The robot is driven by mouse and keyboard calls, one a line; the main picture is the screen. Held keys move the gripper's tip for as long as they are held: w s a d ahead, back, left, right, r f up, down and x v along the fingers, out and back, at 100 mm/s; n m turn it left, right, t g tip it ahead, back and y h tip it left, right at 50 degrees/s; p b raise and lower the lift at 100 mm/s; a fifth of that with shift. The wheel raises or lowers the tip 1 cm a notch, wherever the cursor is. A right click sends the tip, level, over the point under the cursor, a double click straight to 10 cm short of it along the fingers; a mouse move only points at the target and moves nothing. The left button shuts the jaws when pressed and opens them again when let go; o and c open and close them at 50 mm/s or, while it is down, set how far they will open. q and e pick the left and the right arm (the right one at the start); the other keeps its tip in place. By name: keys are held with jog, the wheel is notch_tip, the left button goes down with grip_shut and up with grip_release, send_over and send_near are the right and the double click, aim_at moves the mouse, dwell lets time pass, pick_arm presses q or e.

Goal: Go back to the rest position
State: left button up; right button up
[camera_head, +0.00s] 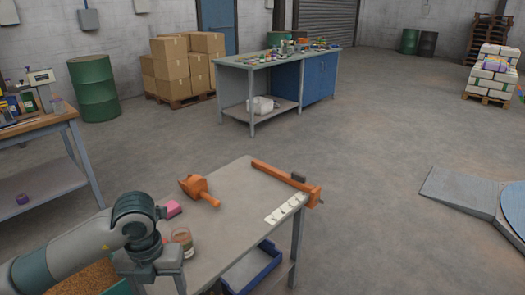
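My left arm comes in from the lower left, over the left end of a grey worktable (232,225). Its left gripper (158,270) points down near the bottom edge of the view. The fingertips are not clear, so I cannot tell whether it is open or holds anything. My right gripper is not in view. An orange scoop-like tool (199,190) lies on the table beyond the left gripper. A long orange bar tool (287,180) lies along the table's far right edge.
A pink block (173,209) and a glass jar (182,240) are close to my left gripper. A white strip (286,208) lies on the right of the table. A blue crate (254,270) is below. A bin of brown grain (88,284) is under my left arm.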

pick_arm(q)
jog(key=s+d+f+n+g+h, duration=0.1)
jog(key=d+n+g+h, duration=0.1)
jog(key=d+h, duration=0.8)
jog(key=s+d+f+n+g+h, duration=0.15)
jog(key=d+h, duration=0.55)
jog(key=d, duration=0.7)
jog(key=w+a+f+n+t+y, duration=0.2)
jog(key=w+a+f+n+t, duration=0.25)
jog(key=f+n+t, duration=0.4)
jog(key=w+a+f+n+t+y, duration=0.25)
jog(key=w+f+n+t, duration=0.35)
jog(key=f+n+t, duration=0.3)
jog(key=s+a+f+n+y, duration=0.2)
jog(key=a+f+n+y, duration=0.1)
jog(key=f, duration=0.4)
jog(key=s+a+f+n+y, duration=0.2)
jog(key=a+f+n+y, duration=0.1)
jog(key=f, duration=0.3)
jog(key=s+a+f+n+g+y, duration=0.2)
jog(key=s+f+g, duration=0.1)
jog(key=s+f, duration=0.8)
jog(key=s+a+f+n+g+y, duration=0.2)
jog(key=s+a+f+n+g, duration=0.1)
jog(key=s+f, duration=0.8)
jog(key=shift+s+f+n+g, duration=0.2)
jog(key=shift+s+n+g, duration=0.1)
jog(key=shift+s, duration=0.9)
